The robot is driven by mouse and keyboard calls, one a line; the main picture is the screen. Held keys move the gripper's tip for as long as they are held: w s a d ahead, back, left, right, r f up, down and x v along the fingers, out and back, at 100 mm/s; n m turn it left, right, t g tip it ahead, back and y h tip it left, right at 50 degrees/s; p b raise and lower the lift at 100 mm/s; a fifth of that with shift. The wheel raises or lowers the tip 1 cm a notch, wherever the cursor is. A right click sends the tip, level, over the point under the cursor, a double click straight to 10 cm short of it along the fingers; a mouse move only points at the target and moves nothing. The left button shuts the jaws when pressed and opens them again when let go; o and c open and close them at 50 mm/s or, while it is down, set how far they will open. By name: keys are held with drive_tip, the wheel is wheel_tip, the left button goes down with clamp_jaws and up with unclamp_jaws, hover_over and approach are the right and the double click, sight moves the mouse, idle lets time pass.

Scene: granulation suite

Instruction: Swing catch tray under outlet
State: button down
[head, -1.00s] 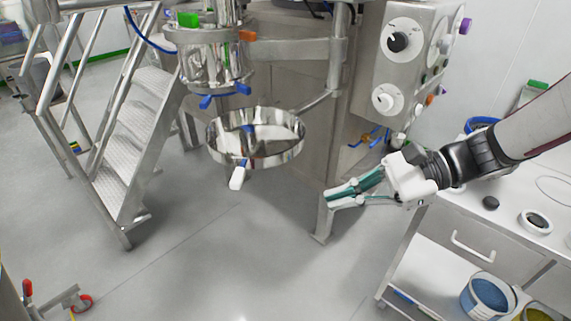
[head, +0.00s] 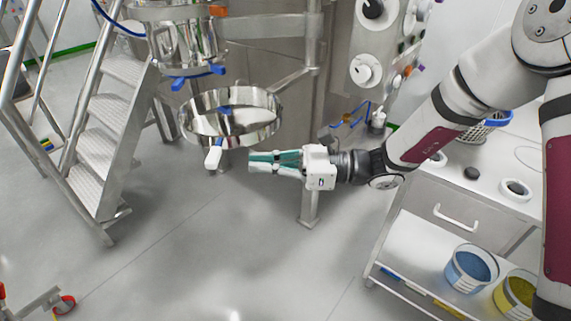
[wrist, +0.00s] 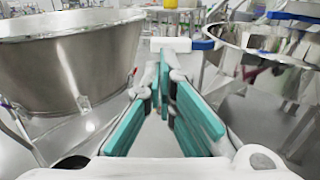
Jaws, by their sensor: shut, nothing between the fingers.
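The catch tray (head: 232,128) is a round, shiny steel pan on a swing arm, with a white-gripped handle (head: 213,157) at its near side. The outlet (head: 187,75), with blue levers, is above the tray and slightly to its left in the head view. My gripper (head: 262,161), with teal pads, points left, just right of the handle and near the tray's lower right rim. It is shut and empty. In the wrist view, the white handle (wrist: 170,45) is ahead of my fingers (wrist: 165,75), and the shiny tray wall (wrist: 262,95) is on the right.
Metal stairs (head: 98,150) stand at the left. A steel support leg (head: 311,180) is behind my wrist. A white-topped bench (head: 450,185) with buckets below is at the right. A large steel vessel (wrist: 70,60) fills the wrist view's left side. Floor in front is clear.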

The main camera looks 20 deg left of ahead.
drive_tip(key=x, duration=0.6)
drive_tip(key=shift+d, duration=0.1)
